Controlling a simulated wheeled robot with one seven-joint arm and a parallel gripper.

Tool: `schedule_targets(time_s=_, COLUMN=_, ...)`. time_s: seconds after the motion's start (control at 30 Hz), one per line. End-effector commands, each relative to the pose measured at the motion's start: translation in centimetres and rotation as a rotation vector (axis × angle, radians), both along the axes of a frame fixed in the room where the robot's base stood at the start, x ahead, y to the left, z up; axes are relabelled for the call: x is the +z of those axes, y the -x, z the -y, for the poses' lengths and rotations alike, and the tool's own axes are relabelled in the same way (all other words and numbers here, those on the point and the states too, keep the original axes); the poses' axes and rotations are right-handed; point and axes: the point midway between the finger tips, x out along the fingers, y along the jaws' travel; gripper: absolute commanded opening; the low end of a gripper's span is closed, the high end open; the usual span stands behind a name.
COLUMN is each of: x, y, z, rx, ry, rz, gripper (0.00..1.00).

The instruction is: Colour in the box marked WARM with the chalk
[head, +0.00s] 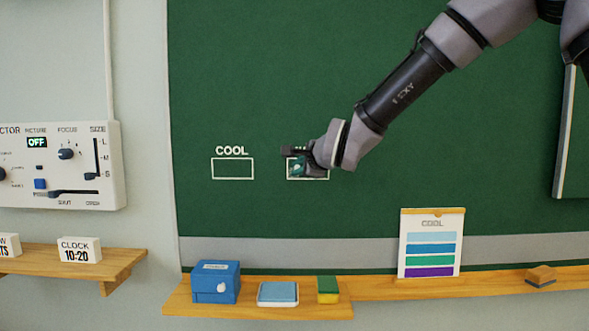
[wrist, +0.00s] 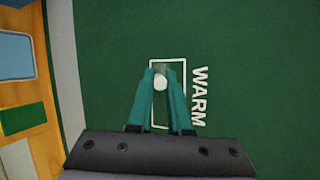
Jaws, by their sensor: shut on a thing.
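My gripper (head: 298,168) is at the green chalkboard, over the box marked WARM (head: 308,179); the arm and fingers hide much of this box in the head view. In the wrist view, my gripper's teal fingers (wrist: 161,76) are shut on a white piece of chalk (wrist: 160,83). The chalk end is inside the white outline of the WARM box (wrist: 173,61), near one short side. The word WARM (wrist: 199,97) is beside the box. A faint pale patch shows by the chalk tip; I cannot tell whether it is a mark or whether the tip touches the board.
An empty COOL box (head: 233,178) is left of the WARM box. On the ledge below stand a blue box (head: 210,283), a pale blue pad (head: 278,293), a green and yellow sponge (head: 328,290), a colour card (head: 432,270) and an eraser (head: 540,275).

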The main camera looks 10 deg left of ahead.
Motion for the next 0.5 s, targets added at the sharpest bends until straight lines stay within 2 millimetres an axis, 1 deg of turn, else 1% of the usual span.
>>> schedule_targets(time_s=0.1, x=0.05, y=-0.30, z=0.53, rx=-0.002, ry=0.001, rz=0.001, gripper=0.00)
schedule_targets(time_s=0.5, x=0.12, y=-0.47, z=0.91, rx=-0.005, ry=-0.001, rz=0.003, gripper=0.00)
